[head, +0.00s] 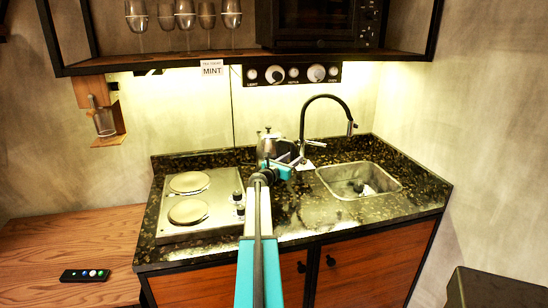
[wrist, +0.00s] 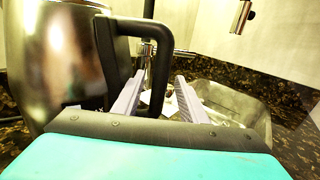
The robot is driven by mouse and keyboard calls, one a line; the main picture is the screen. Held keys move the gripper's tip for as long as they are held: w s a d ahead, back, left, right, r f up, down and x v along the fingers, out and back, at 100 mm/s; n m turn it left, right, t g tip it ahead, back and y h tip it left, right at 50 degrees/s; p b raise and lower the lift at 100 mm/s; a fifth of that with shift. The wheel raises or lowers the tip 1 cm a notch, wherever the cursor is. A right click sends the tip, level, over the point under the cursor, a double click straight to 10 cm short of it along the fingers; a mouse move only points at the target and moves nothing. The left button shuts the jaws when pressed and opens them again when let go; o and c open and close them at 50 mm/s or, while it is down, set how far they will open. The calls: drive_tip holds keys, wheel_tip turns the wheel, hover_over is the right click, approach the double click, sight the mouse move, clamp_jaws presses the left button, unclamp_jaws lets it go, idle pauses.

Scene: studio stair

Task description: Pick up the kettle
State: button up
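The shiny metal kettle (head: 267,144) stands on the dark stone counter, behind and right of the hob. It fills the left of the wrist view (wrist: 55,60), with its black loop handle (wrist: 120,27) toward my gripper. My gripper (wrist: 163,85) is open at the handle. Its two pale fingers reach forward, and the upright outer part of the handle shows between them, with a gap on the right finger's side. Whether the left finger touches the handle I cannot tell. In the head view my gripper (head: 284,163) is at the kettle's right side, and my arm hides the kettle's base.
The two-plate hob (head: 205,205) lies left of my arm. The sink (head: 345,185) and its black tap (head: 318,98) are to the right. A shelf (head: 240,60) with glasses and a microwave hangs above. A remote (head: 85,275) lies on the wooden table.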

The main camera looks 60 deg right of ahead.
idle(0.3)
clamp_jaws()
idle(1.2)
drive_tip(key=shift+r, duration=0.1)
